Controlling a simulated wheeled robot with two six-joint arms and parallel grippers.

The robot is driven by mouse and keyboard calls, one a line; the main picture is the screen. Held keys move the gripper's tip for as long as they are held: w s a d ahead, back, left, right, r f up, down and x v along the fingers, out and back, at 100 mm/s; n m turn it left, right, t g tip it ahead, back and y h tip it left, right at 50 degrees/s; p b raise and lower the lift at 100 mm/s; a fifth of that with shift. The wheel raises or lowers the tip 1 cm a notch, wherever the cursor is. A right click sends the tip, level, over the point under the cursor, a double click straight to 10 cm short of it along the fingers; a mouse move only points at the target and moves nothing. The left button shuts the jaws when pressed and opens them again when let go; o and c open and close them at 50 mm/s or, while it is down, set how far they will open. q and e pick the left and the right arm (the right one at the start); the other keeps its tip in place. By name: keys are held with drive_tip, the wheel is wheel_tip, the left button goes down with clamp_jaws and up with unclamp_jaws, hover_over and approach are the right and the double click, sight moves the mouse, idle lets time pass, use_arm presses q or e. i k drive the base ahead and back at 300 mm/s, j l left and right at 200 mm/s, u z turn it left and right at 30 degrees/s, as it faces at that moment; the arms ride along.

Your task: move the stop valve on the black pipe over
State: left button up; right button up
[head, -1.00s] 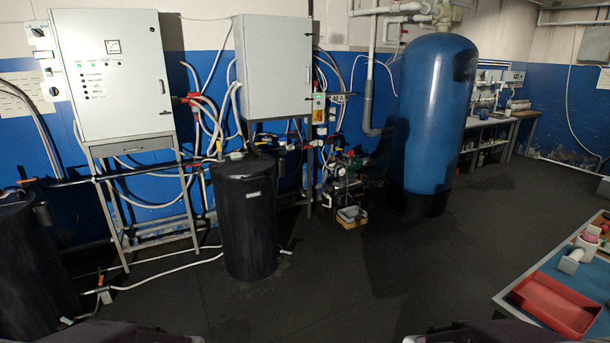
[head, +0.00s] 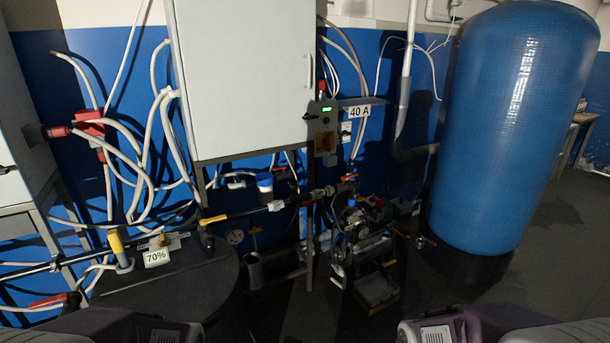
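A black pipe (head: 285,202) runs at a slant behind the black tank, rising from the left edge to the right. A yellow lever (head: 213,219) lies roughly along this pipe near its middle. Further left, a yellow handle (head: 117,242) stands upright at the pipe, above a whitish fitting. A red handle (head: 348,177) sits near the pipe's right end. I cannot tell which of these is the stop valve. Neither of my grippers shows; only parts of my own body appear along the bottom edge.
The black tank (head: 190,285) with a 70% tag (head: 157,257) stands in front of the pipe. A grey cabinet (head: 243,85) hangs above it. A pump unit (head: 365,245) stands right of the tank, and a big blue tank (head: 510,120) further right. Dark floor (head: 460,290) is clear at lower right.

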sight(304, 204)
drive_tip(key=i+z, duration=0.1)
drive_tip(key=i, duration=0.5)
drive_tip(key=i+l, duration=0.5)
drive_tip(key=l, duration=0.25)
drive_tip(key=i+z, duration=0.1)
drive_tip(key=i, duration=0.75)
